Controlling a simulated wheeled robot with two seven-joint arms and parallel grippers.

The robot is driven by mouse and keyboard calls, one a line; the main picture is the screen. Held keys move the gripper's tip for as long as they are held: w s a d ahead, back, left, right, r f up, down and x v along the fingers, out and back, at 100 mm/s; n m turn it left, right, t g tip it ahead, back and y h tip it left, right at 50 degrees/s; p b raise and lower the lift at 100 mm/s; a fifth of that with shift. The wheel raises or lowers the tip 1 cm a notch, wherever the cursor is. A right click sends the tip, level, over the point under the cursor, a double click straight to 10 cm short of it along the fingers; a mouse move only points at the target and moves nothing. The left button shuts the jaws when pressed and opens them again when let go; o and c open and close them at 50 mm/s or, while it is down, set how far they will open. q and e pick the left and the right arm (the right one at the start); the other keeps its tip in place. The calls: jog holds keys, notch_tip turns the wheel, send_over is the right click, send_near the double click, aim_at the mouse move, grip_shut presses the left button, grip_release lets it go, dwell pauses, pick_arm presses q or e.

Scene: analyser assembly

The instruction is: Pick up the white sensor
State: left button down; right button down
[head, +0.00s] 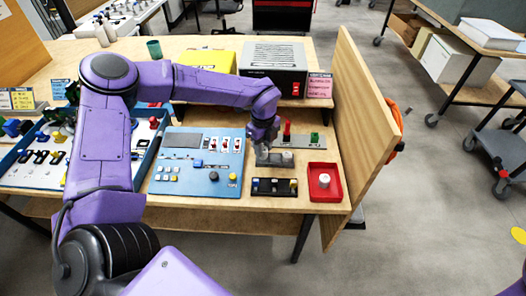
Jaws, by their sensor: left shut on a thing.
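My left gripper (263,152) points down over the right part of the workbench, behind a black holder. It is shut on a small part that its fingers mostly hide; I cannot tell clearly what it is. A grey-white rounded piece (287,158) shows just right of the fingers. A white cylinder (324,181) stands upright in a red tray (334,193) to the right, apart from the gripper. The black holder (264,187) has small coloured pieces in it, one of them whitish. I cannot tell which white piece is the sensor. My right gripper is not in view.
A blue control panel (190,188) lies left of the gripper. A grey plate with a red post (287,131) and a green block (314,139) is behind it. A grey box (273,60) stands at the back. A tall wooden side panel (362,130) closes the right side.

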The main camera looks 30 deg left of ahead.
pick_arm(q)
jog(key=s+d+r+b, duration=0.1)
jog(key=s+d+r, duration=0.2)
jog(key=s+r, duration=0.2)
jog(key=s+d+r+b, duration=0.2)
jog(key=s+r, duration=0.4)
jog(key=s, duration=0.2)
jog(key=shift+d, duration=0.4)
jog(key=c, duration=1.5)
grip_release()
jog(key=shift+w, duration=0.1)
jog(key=c, duration=0.4)
jog(key=shift+o, duration=0.2)
